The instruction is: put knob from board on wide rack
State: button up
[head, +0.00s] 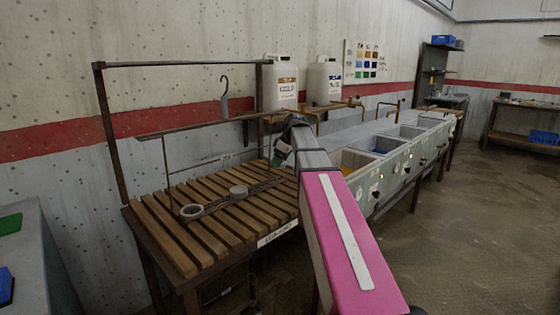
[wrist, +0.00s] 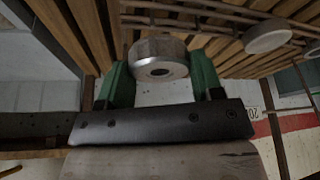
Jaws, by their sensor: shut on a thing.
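In the wrist view, my gripper (wrist: 161,70) has green fingers on both sides of a round metallic knob (wrist: 158,48) with a dark hole in its face. The fingers are shut on it. In the head view, my gripper (head: 296,121) is at the far end of my arm, over the right side of the slatted bench; the held knob is hidden there. A thin dark metal rack (head: 168,163) stands on the bench, with a grey ring (head: 191,212) and a pale disc (head: 239,190) at its lower bars. I cannot tell which part is the board.
The slatted wooden bench (head: 165,238) has bare slats at the front left. A grey piece hangs from a hook (head: 224,88) above it. White jugs (head: 282,84) stand behind. Sink basins (head: 385,160) run to the right. In the wrist view, a pale disc (wrist: 268,36) is right of the knob.

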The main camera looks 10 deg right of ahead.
aim_at(273, 179)
jog(key=shift+w+a+f, duration=0.65)
jog(key=shift+w+f, duration=0.3)
jog(key=shift+f, duration=0.9)
jog(key=shift+f, duration=1.5)
jog(key=o, duration=1.1)
